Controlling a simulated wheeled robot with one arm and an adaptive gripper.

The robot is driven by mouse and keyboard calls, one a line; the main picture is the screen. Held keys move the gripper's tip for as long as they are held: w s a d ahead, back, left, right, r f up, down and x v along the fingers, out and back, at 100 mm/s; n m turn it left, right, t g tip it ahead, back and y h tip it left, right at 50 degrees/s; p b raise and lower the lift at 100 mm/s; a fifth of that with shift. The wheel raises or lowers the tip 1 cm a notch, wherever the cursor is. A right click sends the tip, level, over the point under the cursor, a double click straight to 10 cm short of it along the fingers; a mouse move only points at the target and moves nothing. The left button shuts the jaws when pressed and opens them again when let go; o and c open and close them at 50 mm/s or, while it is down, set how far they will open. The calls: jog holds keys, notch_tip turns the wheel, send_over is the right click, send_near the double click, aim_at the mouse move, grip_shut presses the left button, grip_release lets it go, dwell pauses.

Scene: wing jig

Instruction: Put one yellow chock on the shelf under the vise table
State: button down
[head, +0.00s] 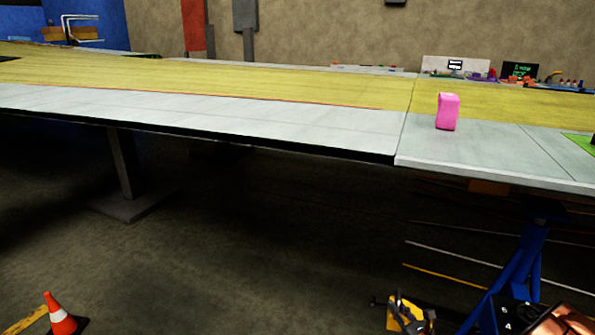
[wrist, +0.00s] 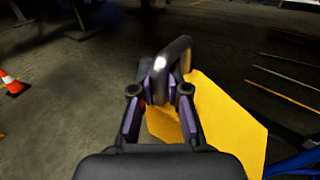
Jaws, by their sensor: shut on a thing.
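A yellow chock (wrist: 215,125) with a curved metal handle (wrist: 172,60) fills the middle right of the wrist view. My gripper (wrist: 160,95) is shut on the handle, one finger on each side of it. In the head view the chock (head: 402,312) shows at the bottom edge, partly covered by my gripper (head: 428,320). The chock appears held above the dark floor. I cannot make out the vise table or its shelf in these views.
A large wing (head: 250,115) spans the head view, with a pink object (head: 447,111) on it. A blue stand (head: 520,265) and several rods (head: 450,250) are at right, close to my gripper. A traffic cone (head: 60,315) stands at lower left. The middle floor is clear.

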jog(key=a+r+y+p, duration=0.1)
jog(key=a+r+p, duration=0.3)
jog(key=r, duration=0.7)
jog(key=s+a+r+n+g+y+p, duration=0.1)
jog(key=a+r+p, duration=0.2)
jog(key=r+p, duration=0.4)
jog(key=s+a+r+n+y+p, duration=0.1)
jog(key=a+r+p, duration=0.3)
jog(key=r, duration=1.1)
jog(key=shift+a+r+y+p, duration=0.25)
jog(key=shift+a+y+p, duration=0.05)
jog(key=shift+p, duration=0.5)
jog(key=shift+s+a, duration=0.1)
